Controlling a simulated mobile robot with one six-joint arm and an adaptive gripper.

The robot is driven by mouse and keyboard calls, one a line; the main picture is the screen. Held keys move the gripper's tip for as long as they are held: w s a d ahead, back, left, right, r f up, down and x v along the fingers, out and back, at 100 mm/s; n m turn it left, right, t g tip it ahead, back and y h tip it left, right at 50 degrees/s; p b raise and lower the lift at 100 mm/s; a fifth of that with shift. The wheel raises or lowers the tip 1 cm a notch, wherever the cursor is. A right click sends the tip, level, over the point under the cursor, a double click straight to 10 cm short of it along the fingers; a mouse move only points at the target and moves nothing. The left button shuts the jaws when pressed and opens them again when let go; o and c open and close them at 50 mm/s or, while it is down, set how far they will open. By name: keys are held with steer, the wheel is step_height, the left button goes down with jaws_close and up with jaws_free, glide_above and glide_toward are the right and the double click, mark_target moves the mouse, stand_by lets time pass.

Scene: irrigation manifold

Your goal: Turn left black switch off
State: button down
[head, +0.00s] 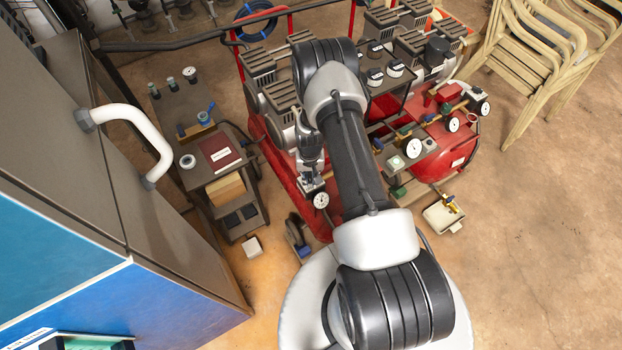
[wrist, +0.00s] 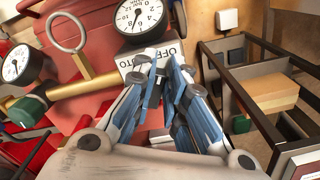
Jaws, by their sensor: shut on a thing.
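A white plate (wrist: 148,60) lettered "OFF" and "AUTO" is at the top middle of the wrist view, partly behind my gripper. My gripper (wrist: 172,66) has its blue-padded fingers close together, with the tips at the plate. In the head view my gripper (head: 312,178) points down beside the red frame, just above a white round gauge (head: 321,200).
In the wrist view, a gauge (wrist: 139,15) stands close above the plate, with a brass pipe (wrist: 85,88) and ring to the left. A dark-framed cart (head: 222,170) with a maroon book stands left of my gripper. Open floor (head: 545,250) lies right.

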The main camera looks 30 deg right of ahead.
mark_target(310, 181)
steer(key=shift+m, duration=0.3)
steer(key=c, duration=1.6)
jaws_free()
steer(key=shift+r, duration=0.1)
step_height(310, 181, up, 12)
